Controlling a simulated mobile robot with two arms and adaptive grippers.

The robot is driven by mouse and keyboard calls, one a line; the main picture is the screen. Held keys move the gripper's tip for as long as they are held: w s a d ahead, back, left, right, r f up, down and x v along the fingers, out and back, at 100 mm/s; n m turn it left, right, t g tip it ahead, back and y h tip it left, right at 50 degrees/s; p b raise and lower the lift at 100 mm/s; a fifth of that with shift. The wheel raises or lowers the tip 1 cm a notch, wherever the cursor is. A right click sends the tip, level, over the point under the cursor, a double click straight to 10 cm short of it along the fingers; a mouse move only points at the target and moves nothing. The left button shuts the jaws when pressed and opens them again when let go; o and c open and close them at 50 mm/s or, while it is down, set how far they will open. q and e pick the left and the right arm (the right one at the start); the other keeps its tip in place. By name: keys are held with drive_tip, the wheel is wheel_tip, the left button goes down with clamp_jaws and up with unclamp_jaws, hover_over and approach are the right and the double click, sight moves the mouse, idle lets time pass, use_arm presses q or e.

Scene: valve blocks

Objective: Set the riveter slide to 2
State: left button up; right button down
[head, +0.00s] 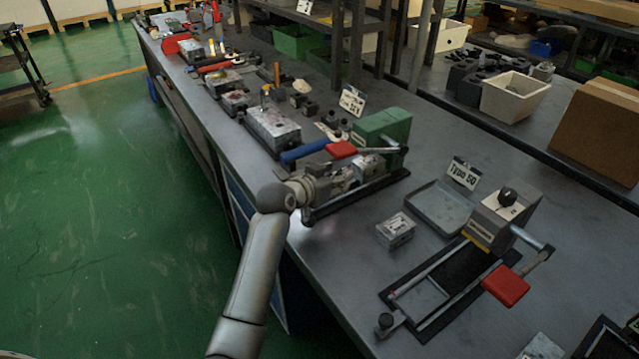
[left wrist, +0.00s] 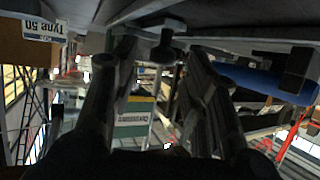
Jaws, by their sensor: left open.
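The green machine (head: 382,135) stands on the bench with a red-padded lever (head: 341,150) and a low rail base (head: 335,207) in front. I cannot read its label well enough to tell whether it is the riveter. My left gripper (head: 328,185) is over the front of this base and hides part of it. In the left wrist view the picture is upside down, and my left gripper (left wrist: 158,58) is open. A small black knob (left wrist: 163,47) shows between its fingers, apparently untouched. The machine's green-and-white labelled face (left wrist: 135,118) is beyond. No slide scale is readable.
A second machine (head: 495,222) with a dial and red lever (head: 506,286) stands at right. A small metal block (head: 396,230) and a grey tray (head: 440,205) lie between the machines. A blue handle (head: 305,150) is close beside my gripper.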

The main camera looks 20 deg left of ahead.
use_arm(q)
drive_tip(key=v, duration=0.9)
drive_tip(key=shift+s+r, duration=0.2)
